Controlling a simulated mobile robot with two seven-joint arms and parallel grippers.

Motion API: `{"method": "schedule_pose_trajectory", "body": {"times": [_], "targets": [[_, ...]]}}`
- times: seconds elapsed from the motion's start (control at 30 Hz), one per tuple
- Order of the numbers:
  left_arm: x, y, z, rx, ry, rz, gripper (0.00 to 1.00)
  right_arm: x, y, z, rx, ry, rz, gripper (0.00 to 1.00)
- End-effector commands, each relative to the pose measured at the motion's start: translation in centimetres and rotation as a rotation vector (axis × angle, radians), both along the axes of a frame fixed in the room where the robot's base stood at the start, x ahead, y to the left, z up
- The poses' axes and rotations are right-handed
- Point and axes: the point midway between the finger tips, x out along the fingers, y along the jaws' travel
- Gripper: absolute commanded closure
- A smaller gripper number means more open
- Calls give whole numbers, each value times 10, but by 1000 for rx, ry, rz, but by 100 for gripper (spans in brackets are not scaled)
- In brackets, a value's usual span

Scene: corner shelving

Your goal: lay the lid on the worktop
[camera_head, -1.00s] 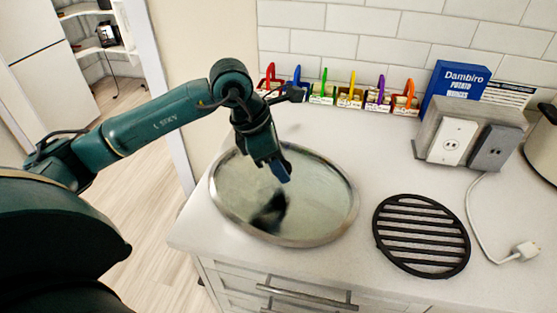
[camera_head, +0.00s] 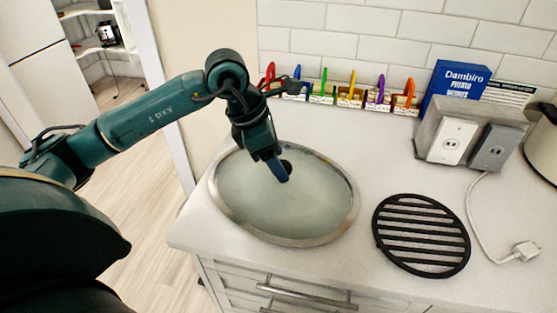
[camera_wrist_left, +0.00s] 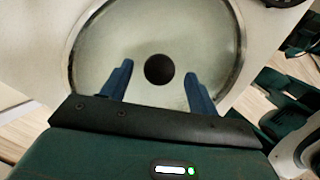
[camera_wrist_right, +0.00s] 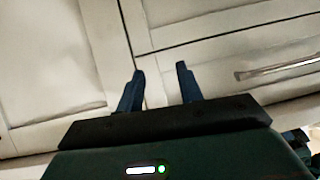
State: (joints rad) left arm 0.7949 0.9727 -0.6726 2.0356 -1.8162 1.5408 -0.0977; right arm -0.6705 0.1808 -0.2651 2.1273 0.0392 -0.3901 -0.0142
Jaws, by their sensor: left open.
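The lid (camera_head: 245,205) is a large round glass disc with a steel rim and a dark round knob (camera_head: 287,165). It lies on the pale worktop (camera_head: 330,270) near the left end. My left gripper (camera_head: 279,175) is open over the lid, close to the knob. In the left wrist view the lid (camera_wrist_left: 110,40) fills the middle, and the knob (camera_wrist_left: 158,69) shows between the two blue fingers, clear of both. My right gripper (camera_wrist_right: 160,72) is open and empty in the right wrist view, facing cabinet fronts. It is out of the head view.
A round black grate (camera_head: 421,236) lies right of the lid. A grey outlet box (camera_head: 465,135) with a cord, a blue box (camera_head: 452,85) and several small colourful-handled items (camera_head: 350,97) stand toward the back wall. Bare worktop lies between the lid and the grate.

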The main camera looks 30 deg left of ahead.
Motion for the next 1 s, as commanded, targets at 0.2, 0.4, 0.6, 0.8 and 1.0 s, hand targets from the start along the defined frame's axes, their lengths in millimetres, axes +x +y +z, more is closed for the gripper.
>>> {"method": "schedule_pose_trajectory", "body": {"times": [0.2,0.4,0.6,0.8,1.0], "targets": [[-10,15,44,2,-6,2,40,0,1,-5,10,2,-1,64],[-19,26,79,1,-4,1,40,0,1,-5,14,0,-1,64],[-24,32,96,1,-1,2,40,0,1,-5,15,0,-2,64],[-25,33,98,1,1,1,40,0,1,-5,16,1,-2,64],[-25,33,98,1,1,1,40,-1,1,-5,15,2,-2,64]]}}
